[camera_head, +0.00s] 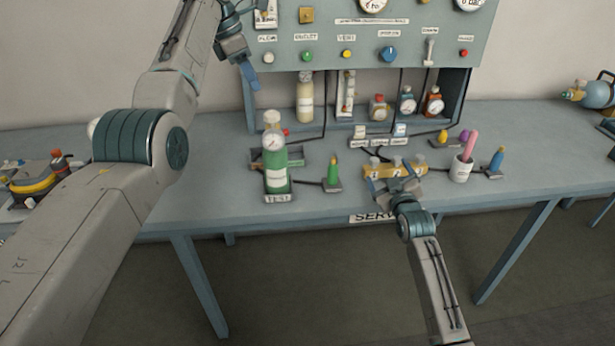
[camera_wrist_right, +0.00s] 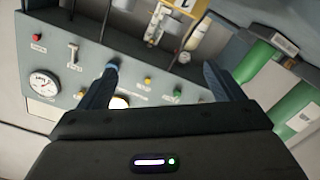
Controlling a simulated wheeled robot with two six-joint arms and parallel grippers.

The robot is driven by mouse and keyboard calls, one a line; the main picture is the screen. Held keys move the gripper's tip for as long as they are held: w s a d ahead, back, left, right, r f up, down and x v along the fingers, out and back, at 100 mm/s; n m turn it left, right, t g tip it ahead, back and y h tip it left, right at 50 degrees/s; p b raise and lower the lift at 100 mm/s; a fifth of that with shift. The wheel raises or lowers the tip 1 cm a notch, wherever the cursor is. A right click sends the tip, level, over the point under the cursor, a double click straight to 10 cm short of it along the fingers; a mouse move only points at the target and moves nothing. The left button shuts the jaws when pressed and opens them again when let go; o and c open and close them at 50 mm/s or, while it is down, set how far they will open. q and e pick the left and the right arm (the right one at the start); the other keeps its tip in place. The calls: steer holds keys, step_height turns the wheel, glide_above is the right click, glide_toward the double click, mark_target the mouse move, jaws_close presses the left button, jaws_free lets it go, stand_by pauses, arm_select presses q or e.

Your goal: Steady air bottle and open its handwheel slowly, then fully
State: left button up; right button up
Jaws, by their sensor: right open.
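A green bottle (camera_head: 275,178) with a round gauge and a pale top stands upright on the table in the head view, in a holder with a label at its foot. In the right wrist view, two green cylinders, one (camera_wrist_right: 255,62) and another (camera_wrist_right: 298,108), show at the right with white labels. I cannot tell which is the air bottle; no handwheel is clear. My left gripper (camera_head: 251,76) is raised in front of the panel's left edge, above the table bottle; its jaw gap does not show clearly. My right gripper (camera_head: 394,184) is open by the yellow block; its empty fingers spread in the wrist view (camera_wrist_right: 162,72).
A yellow block (camera_head: 380,171), a green cone-shaped item (camera_head: 333,176) and a white cup (camera_head: 461,169) stand near the table's front. My left arm blocks the table's left part.

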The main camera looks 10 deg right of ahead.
mark_target(284, 162)
steer(key=a+y, duration=0.1)
steer(key=a, duration=0.2)
steer(key=a+g+y, duration=0.1)
steer(key=a+y, duration=0.1)
steer(key=a, duration=0.2)
steer(key=a+f+y, duration=0.1)
steer(key=a, duration=0.2)
steer(key=shift+w+a+g+y, duration=0.2)
steer(key=shift+g+y, duration=0.1)
steer(key=s+a+r+n+g+y, duration=0.1)
steer(key=a+r+y, duration=0.15)
steer(key=a, duration=0.35)
steer(key=s+a+r+n+g+y, duration=0.1)
steer(key=a+r+y, duration=0.1)
steer(key=a+y, duration=0.3)
steer(key=shift+h, duration=0.35)
steer(key=x, duration=1.1)
steer(key=shift+s+a+f, duration=0.2)
steer(key=shift+a, duration=0.3)
